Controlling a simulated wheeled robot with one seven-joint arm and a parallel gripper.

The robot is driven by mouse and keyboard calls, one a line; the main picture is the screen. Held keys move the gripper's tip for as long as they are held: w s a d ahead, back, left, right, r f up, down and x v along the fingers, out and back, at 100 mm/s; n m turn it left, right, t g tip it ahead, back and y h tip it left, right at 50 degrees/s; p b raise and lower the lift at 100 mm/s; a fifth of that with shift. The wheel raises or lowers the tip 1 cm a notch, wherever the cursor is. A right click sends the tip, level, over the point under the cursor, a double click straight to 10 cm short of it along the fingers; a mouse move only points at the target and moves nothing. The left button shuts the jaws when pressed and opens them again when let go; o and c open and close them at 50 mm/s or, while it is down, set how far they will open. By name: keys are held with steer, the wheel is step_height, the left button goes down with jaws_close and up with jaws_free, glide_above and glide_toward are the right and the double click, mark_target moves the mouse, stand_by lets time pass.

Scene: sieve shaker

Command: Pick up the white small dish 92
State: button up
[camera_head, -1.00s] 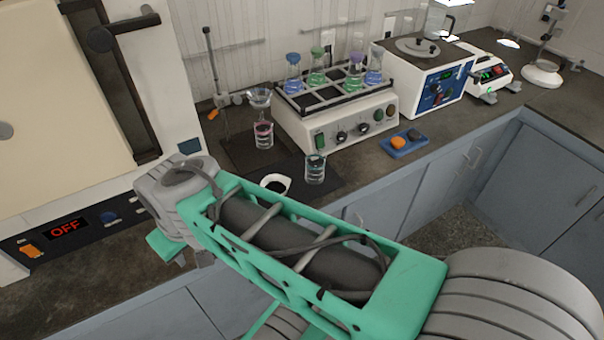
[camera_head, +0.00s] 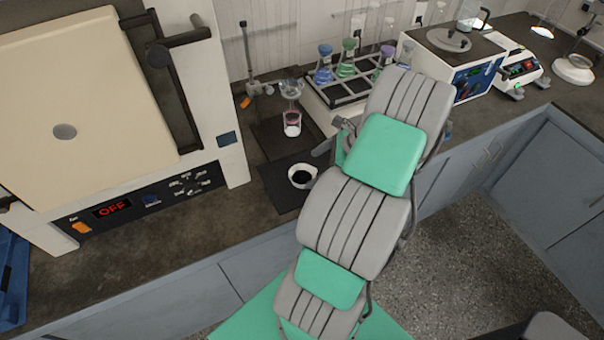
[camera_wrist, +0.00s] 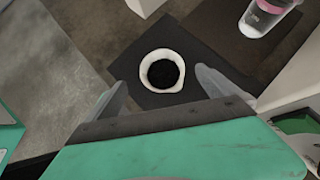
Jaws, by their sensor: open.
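The white small dish (camera_head: 302,176) holds dark material and sits on a black mat (camera_head: 283,196) on the counter, right of the oven. In the wrist view the dish (camera_wrist: 162,71) lies ahead of my gripper (camera_wrist: 164,88), roughly between the lines of its two fingers. The fingers are spread wide and nothing is between them. In the head view my arm reaches over the counter and the gripper is mostly hidden behind its own links, close to the right of the dish. No number on the dish can be read.
A beaker with pink liquid (camera_head: 292,124) stands behind the dish under a funnel on a stand. A shaker (camera_head: 345,92) with several flasks is at the back. The oven (camera_head: 90,110) showing OFF is at left. The counter's front edge is near the mat.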

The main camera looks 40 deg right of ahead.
mark_target(294, 178)
steer(key=p+x, duration=0.1)
steer(key=x, duration=0.6)
steer(key=shift+w+d, duration=0.1)
steer(key=shift+d, duration=0.05)
steer(key=c, duration=1.4)
